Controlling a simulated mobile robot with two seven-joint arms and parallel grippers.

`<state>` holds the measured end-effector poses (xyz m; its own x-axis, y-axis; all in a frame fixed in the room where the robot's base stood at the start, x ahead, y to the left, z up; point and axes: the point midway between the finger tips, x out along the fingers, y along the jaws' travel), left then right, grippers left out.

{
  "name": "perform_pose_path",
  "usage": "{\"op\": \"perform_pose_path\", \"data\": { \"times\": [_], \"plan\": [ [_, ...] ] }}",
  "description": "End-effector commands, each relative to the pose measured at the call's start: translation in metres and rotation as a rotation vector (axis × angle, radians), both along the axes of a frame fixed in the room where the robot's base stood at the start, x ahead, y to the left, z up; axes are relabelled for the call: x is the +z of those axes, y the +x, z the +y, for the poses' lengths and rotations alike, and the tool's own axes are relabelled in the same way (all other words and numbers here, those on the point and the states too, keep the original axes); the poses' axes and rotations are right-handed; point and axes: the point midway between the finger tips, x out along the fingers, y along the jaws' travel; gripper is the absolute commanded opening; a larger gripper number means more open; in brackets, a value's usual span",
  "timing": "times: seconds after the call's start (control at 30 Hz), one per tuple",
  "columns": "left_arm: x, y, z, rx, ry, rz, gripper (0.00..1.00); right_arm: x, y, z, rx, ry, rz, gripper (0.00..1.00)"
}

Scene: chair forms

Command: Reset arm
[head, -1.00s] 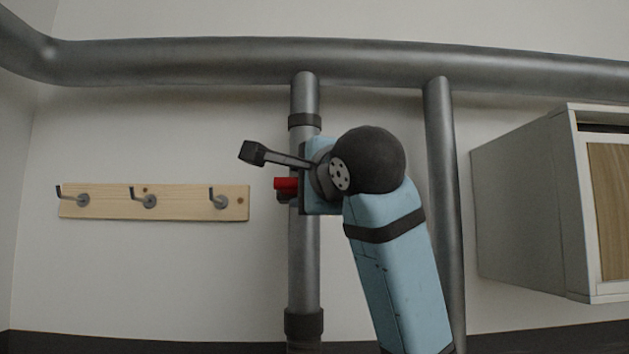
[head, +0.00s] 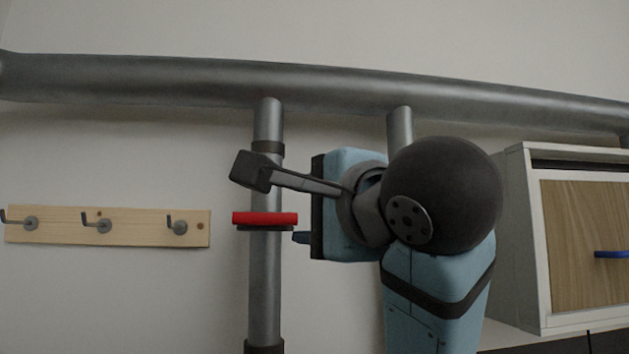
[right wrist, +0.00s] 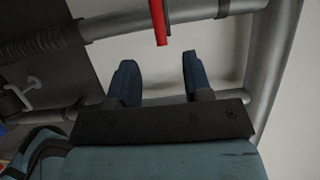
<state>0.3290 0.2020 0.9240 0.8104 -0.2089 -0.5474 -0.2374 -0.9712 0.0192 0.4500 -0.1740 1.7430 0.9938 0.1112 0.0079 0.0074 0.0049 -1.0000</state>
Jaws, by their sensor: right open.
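My right arm stands in the middle of the head view, with its gripper (head: 303,238) pointing left at a vertical grey pipe. A red valve handle (head: 265,218) lies crosswise over this pipe, just left of the gripper and apart from it. In the right wrist view the two dark blue fingers (right wrist: 160,73) are spread with nothing between them. The red handle (right wrist: 159,22) shows beyond the fingertips, in line with the gap. My left gripper is in neither view.
A thick horizontal pipe (head: 190,86) runs across the wall above my arm. A wooden board with hooks (head: 140,227) hangs at the left. A white cabinet with a wooden door (head: 575,270) and blue handle stands close at the right.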

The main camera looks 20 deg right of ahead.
Motion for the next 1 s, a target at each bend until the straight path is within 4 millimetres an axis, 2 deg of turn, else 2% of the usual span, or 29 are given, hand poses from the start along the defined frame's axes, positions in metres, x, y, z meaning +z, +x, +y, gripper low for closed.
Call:
{"op": "perform_pose_path", "data": {
  "times": [0.03, 0.1, 0.4, 0.77, 0.87, 0.97, 1.0],
  "plan": [
    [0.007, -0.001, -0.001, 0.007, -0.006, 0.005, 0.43, 0.003, -0.001, 0.000, -0.001, -0.004, 0.002, 0.46],
    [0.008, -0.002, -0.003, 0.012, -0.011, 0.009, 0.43, 0.001, -0.003, 0.000, 0.000, -0.003, 0.003, 0.46],
    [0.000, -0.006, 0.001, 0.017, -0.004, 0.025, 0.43, -0.003, -0.005, 0.000, 0.002, -0.004, 0.007, 0.46],
    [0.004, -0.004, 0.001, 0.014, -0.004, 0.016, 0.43, -0.005, -0.002, 0.000, 0.005, -0.009, 0.010, 0.46],
    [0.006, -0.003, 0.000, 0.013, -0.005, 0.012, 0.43, -0.019, 0.013, 0.002, 0.018, -0.041, 0.027, 0.46],
    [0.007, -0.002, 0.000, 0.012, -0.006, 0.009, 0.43, -0.047, 0.041, 0.005, 0.044, -0.110, 0.055, 0.46],
    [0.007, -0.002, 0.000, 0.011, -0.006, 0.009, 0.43, -0.063, 0.054, 0.006, 0.059, -0.145, 0.068, 0.46]
  ]
}}
